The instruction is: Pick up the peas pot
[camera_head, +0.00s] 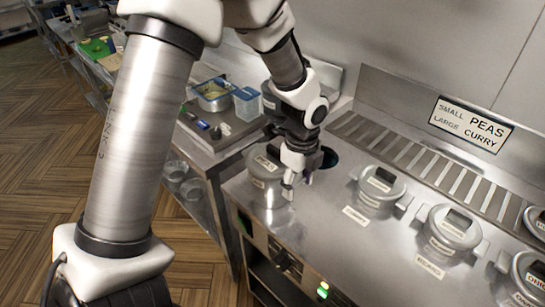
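A steel lidded pot (264,182) stands at the left end of the steel range. More lidded pots stand to the right: one (379,188) near the middle, and another (450,231) further right. My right gripper is not in view.
A wall sign (470,125) reads "SMALL PEAS, LARGE CURRY". Further pots (527,275) stand at the right edge. A side counter with tubs (247,104) is at the left.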

